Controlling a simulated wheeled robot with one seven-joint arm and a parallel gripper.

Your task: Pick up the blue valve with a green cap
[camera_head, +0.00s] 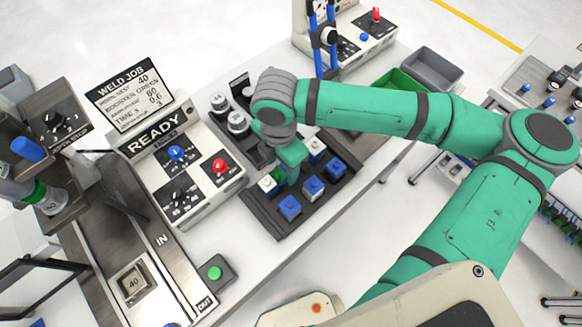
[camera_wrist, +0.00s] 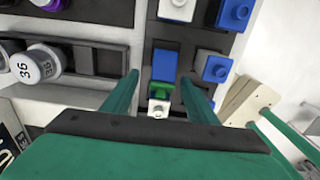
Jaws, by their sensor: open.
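My gripper (camera_head: 287,172) is over the back-left part of a dark tray (camera_head: 262,217) on the table. In the wrist view my gripper (camera_wrist: 159,76) is open, with one green finger on each side of a slot row. Between and just beyond the fingers is a blue block-shaped valve (camera_wrist: 166,62) with a small green part (camera_wrist: 161,89) at its near end, apparently the green cap. A white piece (camera_wrist: 158,108) lies nearer. The fingers look apart from the valve; contact cannot be told. In the head view the gripper partly hides this spot.
Other blue pieces (camera_head: 290,207) and white-topped pieces (camera_head: 316,148) sit close by in the tray. White round parts (camera_head: 238,122) stand behind. A control box (camera_head: 190,180) with knobs is left. Green and grey bins (camera_head: 432,70) are at the back right.

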